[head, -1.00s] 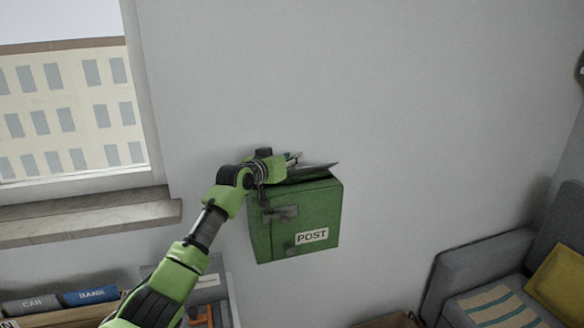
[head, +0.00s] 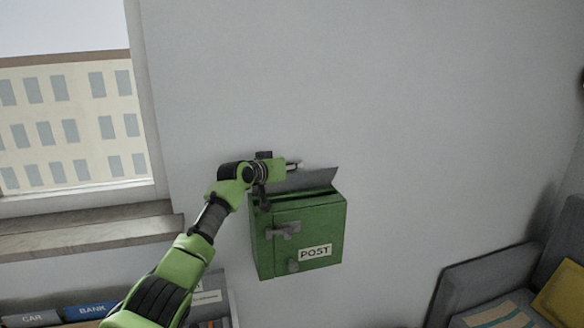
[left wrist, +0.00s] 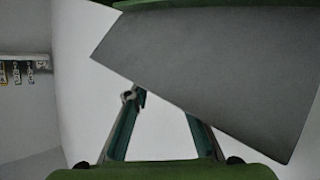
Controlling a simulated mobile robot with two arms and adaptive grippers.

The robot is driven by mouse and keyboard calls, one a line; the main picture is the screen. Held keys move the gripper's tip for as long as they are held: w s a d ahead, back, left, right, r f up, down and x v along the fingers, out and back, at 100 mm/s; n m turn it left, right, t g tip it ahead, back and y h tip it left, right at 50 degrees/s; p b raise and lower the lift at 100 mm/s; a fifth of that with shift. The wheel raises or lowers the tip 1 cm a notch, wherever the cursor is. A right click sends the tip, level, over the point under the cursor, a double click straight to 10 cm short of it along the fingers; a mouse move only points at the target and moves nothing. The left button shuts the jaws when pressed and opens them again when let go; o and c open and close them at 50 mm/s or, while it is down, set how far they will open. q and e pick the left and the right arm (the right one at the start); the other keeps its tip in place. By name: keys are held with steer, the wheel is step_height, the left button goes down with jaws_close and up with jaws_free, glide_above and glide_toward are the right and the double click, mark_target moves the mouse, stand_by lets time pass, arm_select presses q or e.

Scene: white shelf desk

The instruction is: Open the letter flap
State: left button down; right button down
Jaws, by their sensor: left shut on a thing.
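The green post box (head: 298,240) with a POST label hangs on the wall in the head view. Its dark grey letter flap (head: 318,179) stands tilted up from the top, and a dark slot shows below it. My left gripper (head: 296,166) is at the flap's left edge, shut on the flap. In the left wrist view the flap (left wrist: 215,75) is a large grey panel across the upper right. My left gripper's fingers (left wrist: 163,103) reach its lower edge; the right fingertip is hidden behind it. My right gripper is not in view.
A grey sofa (head: 480,275) stands at the lower right. The wall above the box is clear.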

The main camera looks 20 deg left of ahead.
arm_select(q)
steer(key=shift+a+r, duration=0.2)
steer(key=c, duration=1.7)
jaws_free()
steer(key=shift+a, duration=0.1)
steer(key=shift+f, duration=0.2)
